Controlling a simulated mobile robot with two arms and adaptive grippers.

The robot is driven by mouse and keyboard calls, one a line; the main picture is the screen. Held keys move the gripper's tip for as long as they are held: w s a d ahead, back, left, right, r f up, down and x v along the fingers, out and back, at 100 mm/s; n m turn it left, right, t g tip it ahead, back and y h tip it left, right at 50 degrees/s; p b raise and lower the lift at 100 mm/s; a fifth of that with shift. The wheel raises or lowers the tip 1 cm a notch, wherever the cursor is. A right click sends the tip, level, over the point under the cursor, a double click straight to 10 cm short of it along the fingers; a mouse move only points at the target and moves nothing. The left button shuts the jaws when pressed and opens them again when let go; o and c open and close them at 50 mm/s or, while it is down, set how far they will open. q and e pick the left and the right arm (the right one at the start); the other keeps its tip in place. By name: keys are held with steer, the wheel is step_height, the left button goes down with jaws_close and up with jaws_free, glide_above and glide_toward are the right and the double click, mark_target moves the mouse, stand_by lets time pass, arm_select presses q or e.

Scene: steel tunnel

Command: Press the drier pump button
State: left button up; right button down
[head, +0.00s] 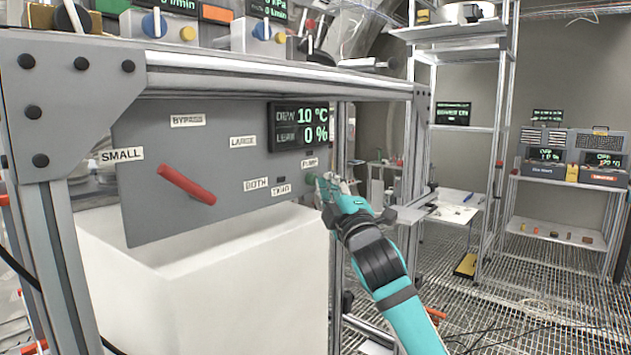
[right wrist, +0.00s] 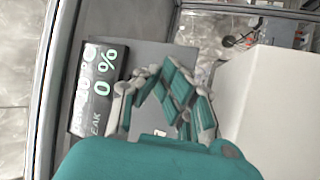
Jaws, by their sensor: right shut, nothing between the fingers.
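The grey drier panel (head: 225,215) carries a red lever (head: 187,184) and several labels. A small label that seems to read "PUMP" (head: 310,162) sits at its right side, under the dark display (head: 299,126). My right gripper (head: 322,186) is at the panel's right edge, just below that label, with its fingers shut and empty. The pump button cannot be made out clearly; my fingers cover that spot. Whether they touch it, I cannot tell. In the right wrist view, my teal and grey fingers (right wrist: 165,90) lie in front of the panel beside the display (right wrist: 98,90). My left gripper is not in view.
A white box (head: 210,290) stands below the panel. A metal frame (head: 270,72) surrounds the panel and bears devices with blue knobs on top. Shelves (head: 470,130) stand at the back right. The grated floor (head: 530,290) on the right is mostly open, with some cables.

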steer(key=shift+a, duration=0.1)
stand_by(0.5)
steer(key=shift+w+a+r, duration=0.1)
steer(key=shift+w+a, duration=0.1)
steer(key=shift+a, duration=0.1)
steer(key=shift+d, duration=0.1)
steer(key=shift+s+d+p, duration=0.2)
steer(key=shift+s+p, duration=0.05)
steer(key=shift+p, duration=0.05)
stand_by(0.4)
steer(key=s+d, duration=0.1)
steer(key=s+d+p, duration=0.1)
steer(key=d, duration=0.1)
steer(key=s+d, duration=0.1)
steer(key=shift+s+d, duration=0.25)
steer(key=shift+d, duration=0.15)
